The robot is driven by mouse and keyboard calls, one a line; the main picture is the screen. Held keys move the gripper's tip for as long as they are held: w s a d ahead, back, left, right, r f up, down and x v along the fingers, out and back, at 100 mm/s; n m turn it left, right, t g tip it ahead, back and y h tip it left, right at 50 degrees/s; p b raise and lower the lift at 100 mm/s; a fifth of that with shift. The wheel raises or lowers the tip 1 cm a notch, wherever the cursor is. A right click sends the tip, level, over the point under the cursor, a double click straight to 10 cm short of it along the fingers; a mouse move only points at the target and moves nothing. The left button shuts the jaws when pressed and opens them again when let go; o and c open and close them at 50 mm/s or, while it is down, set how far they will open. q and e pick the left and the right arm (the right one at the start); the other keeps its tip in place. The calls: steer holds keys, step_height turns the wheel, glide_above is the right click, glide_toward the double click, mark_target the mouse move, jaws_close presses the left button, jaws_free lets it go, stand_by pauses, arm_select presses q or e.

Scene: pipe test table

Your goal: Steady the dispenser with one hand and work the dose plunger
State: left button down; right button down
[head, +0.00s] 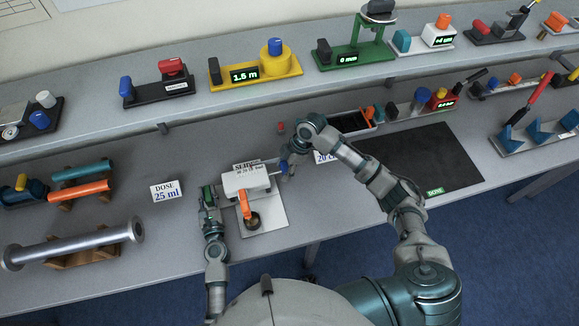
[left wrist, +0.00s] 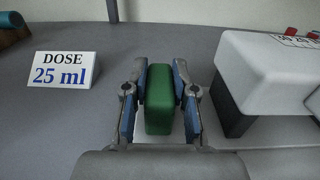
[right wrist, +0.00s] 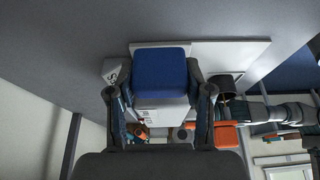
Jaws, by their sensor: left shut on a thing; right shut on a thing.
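The white dispenser (head: 240,184) stands on a pale base plate (head: 274,214) at the front of the table, with an orange part (head: 245,205) and a dark round cup (head: 253,221) at its near side. My left gripper (head: 208,192) is shut on a green block (left wrist: 162,100) at the dispenser's left; the white body (left wrist: 265,75) shows just right of it in the left wrist view. My right gripper (head: 287,168) is shut on the blue plunger knob (right wrist: 160,68) at the dispenser's right side. The fingers partly hide the knob in the head view.
A "DOSE 25 ml" card (head: 166,191) stands left of the dispenser. Another card (head: 322,157) is partly hidden behind my right arm. A metal pipe (head: 75,246) lies on wooden rests at front left. A dark mat (head: 425,160) lies clear at the right.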

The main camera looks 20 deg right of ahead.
steer(key=shift+a, duration=1.7)
steer(key=shift+c, duration=2.2)
jaws_free()
steer(key=shift+d, duration=0.1)
steer(key=v, duration=1.2)
steer(key=shift+w, duration=0.15)
